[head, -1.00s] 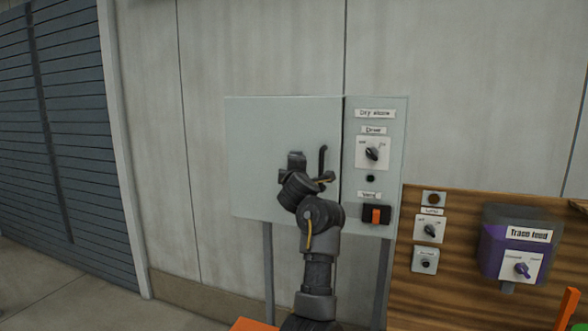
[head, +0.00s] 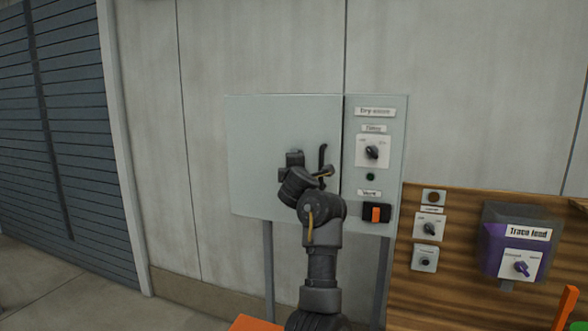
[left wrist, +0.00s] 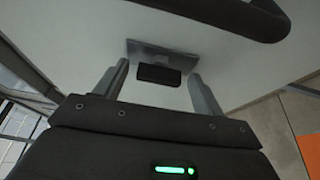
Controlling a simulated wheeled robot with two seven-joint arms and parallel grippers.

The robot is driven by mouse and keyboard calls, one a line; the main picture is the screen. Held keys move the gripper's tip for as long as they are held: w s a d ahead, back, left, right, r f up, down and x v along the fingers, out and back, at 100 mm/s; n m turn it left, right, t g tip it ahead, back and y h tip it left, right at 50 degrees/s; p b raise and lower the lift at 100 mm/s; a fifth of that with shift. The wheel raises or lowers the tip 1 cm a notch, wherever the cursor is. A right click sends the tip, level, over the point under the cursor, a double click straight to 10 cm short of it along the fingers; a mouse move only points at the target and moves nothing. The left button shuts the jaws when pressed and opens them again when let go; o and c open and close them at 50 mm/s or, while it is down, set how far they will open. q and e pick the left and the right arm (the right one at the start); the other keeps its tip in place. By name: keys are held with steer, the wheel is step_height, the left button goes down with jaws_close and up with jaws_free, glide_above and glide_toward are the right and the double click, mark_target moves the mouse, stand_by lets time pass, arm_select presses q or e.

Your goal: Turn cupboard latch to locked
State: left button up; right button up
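The cupboard (head: 255,125) is a pale grey box labelled "Dry store", and its door looks shut. A dark upright handle (head: 322,158) is near the door's right edge; it also crosses the top of the left wrist view (left wrist: 215,15). The latch (left wrist: 158,74) is a short dark knob on a grey plate, seen in the left wrist view. My left gripper (left wrist: 158,70) is open, one finger on each side of the knob, with gaps visible. In the head view my left gripper (head: 289,165) is at the door, left of the handle, and hides the latch. My right gripper is not in view.
Right of the door is a panel with a rotary switch (head: 371,152) and an orange rocker switch (head: 376,214). A wooden board (head: 470,205) with more controls and a purple "Trace feed" box (head: 510,258) is further right. The wall left of the cupboard is bare.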

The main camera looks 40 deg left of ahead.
arm_select(q)
steer(key=shift+d, duration=0.1)
steer(key=b+v, duration=0.3)
steer(key=v, duration=0.7)
steer(key=shift+s, duration=0.3)
steer(key=shift+d, duration=0.15)
